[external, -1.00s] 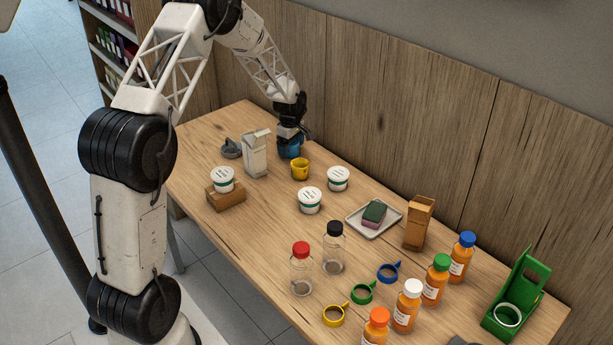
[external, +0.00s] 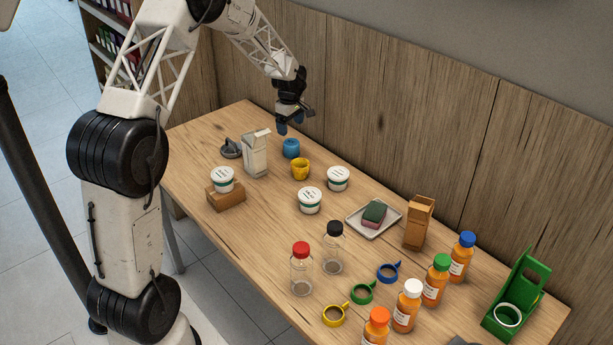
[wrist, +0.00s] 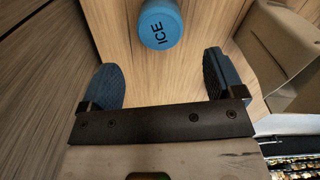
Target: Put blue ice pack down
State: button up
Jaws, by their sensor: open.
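The blue ice pack (external: 291,148) stands upright on the wooden table, behind the yellow cup and right of the grey carton. In the wrist view it is a blue cylinder (wrist: 160,24) with "ICE" on its top, beyond the fingertips. My gripper (external: 290,122) is above the ice pack, apart from it. In the wrist view my gripper (wrist: 166,78) has its two blue-padded fingers spread wide with nothing between them.
A yellow cup (external: 300,169) stands just in front of the ice pack. A grey carton (external: 255,154) is close on its left. White tubs (external: 338,179) stand nearby. The wooden wall panel (external: 350,110) runs behind the table.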

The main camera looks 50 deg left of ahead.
aim_at(291, 142)
jog(key=shift+r, duration=1.6)
jog(key=s+d+r+m+t, duration=0.1)
jog(key=s+d+r+m, duration=0.4)
jog(key=s+d+r, duration=0.45)
jog(key=s+d+r+m, duration=0.55)
jog(key=d+r, duration=0.45)
jog(key=d, duration=0.4)
jog(key=s+d+r+m, duration=0.1)
jog(key=s+d+m, duration=0.2)
jog(key=s, duration=0.6)
jog(key=s+d+r+m+t, duration=0.1)
jog(key=s+d+m, duration=0.3)
jog(key=s+d, duration=0.3)
jog(key=s+d+r+m, duration=0.1)
jog(key=s+d+m, duration=0.2)
jog(key=s, duration=1)
jog(key=shift+s+d, duration=0.2)
jog(key=shift+d, duration=0.8)
